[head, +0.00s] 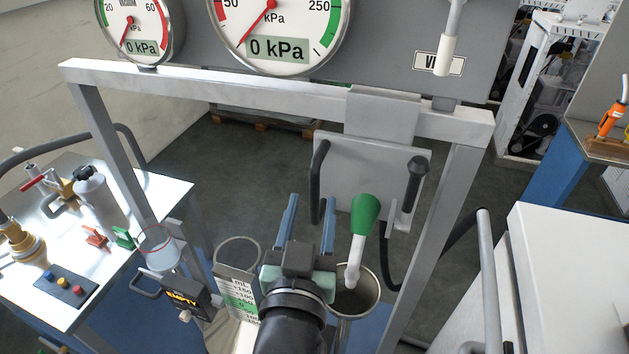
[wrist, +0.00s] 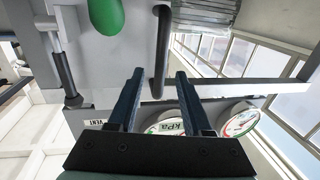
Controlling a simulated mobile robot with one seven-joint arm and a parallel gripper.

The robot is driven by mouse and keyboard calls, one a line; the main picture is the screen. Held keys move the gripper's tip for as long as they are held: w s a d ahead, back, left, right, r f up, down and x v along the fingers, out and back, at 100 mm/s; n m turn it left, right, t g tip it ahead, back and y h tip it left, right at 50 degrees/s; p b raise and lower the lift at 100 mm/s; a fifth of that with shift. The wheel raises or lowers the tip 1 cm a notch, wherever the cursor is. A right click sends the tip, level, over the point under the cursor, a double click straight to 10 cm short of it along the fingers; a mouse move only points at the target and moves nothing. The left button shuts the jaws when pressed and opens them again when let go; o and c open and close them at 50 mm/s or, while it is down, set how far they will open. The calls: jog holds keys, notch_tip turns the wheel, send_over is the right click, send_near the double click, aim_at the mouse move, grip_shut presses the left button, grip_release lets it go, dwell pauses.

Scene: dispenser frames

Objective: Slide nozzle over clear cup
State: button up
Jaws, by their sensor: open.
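The nozzle (head: 355,262) is a white spout with a green knob (head: 366,212). It hangs over a metal cup (head: 372,290), right of my gripper in the head view. The green knob also shows at the top of the wrist view (wrist: 106,14). My wrist hides part of the metal cup's surroundings.
A grey plate (head: 345,155) with black handles hangs behind the nozzle from a metal frame (head: 250,90). Pressure gauges (head: 275,35) sit above. A bench (head: 175,185) with valves and a clear beaker (head: 158,250) is left; a white cabinet (head: 575,270) is right.

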aim_at(314, 195)
jog(key=shift+w+d+p, duration=0.15)
jog(key=shift+w+p, duration=0.1)
jog(key=shift+w, duration=0.8)
jog(key=shift+w+d+p, duration=0.1)
jog(key=shift+w+p, duration=0.15)
jog(key=shift+w, duration=0.8)
grip_shut()
